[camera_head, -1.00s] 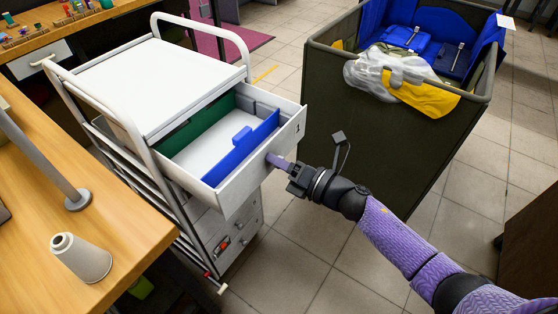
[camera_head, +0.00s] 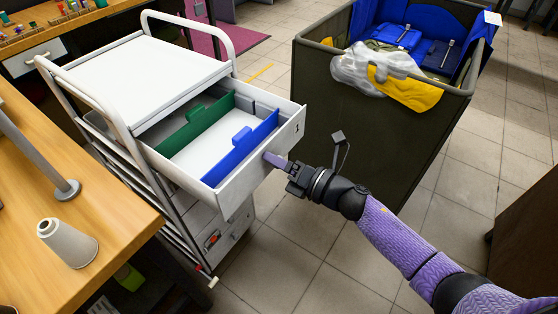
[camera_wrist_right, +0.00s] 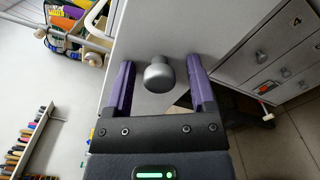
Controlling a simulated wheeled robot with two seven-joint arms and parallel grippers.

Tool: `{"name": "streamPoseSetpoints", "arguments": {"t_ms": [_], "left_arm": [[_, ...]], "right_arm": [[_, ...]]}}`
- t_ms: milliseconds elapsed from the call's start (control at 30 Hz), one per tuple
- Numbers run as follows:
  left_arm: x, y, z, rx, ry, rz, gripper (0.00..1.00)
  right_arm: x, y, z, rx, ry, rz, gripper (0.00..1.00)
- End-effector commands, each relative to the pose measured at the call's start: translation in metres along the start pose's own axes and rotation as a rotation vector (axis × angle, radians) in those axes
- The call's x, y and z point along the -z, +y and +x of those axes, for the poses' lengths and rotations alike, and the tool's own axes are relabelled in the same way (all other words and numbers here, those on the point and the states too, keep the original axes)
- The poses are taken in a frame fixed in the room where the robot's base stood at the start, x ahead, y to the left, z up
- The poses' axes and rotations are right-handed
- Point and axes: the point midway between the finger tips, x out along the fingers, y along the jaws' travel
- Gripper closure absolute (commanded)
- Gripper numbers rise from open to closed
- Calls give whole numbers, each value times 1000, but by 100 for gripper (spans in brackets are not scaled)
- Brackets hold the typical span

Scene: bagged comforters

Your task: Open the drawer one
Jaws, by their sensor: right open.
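Drawer one (camera_head: 232,188), the top drawer of a white cart (camera_head: 134,80), is pulled well out. Its front bears a "1", and a green divider (camera_head: 196,122) and a blue divider (camera_head: 238,150) stand inside. My right gripper (camera_head: 272,160) is at the drawer front. In the right wrist view its purple fingers (camera_wrist_right: 161,62) are apart, one on each side of the grey round knob (camera_wrist_right: 159,76), with visible gaps. In the head view the arm hides the knob. My left gripper is not in view.
A dark bin (camera_head: 375,135) with blue bags and a white-and-yellow bundle stands right of the drawer. A wooden table (camera_head: 75,200) with a thread cone (camera_head: 68,243) is at the left. Lower drawers (camera_head: 228,240) are below. Tiled floor (camera_head: 290,260) is clear in front.

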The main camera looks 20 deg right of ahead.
Motion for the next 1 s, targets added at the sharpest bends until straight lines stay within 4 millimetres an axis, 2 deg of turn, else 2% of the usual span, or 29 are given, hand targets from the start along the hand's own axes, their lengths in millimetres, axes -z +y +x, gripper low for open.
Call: {"name": "streamPoseSetpoints", "arguments": {"t_ms": [167, 500, 600, 1000], "left_arm": [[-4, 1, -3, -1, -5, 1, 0], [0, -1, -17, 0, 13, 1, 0], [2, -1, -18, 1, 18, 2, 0], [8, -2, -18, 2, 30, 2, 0]], "right_arm": [[0, 0, -9, 3, 0, 0, 29], [-1, 1, -83, 3, 0, 1, 29], [0, 0, -95, 1, 0, 1, 29], [0, 0, -99, 0, 0, 0, 29]]}}
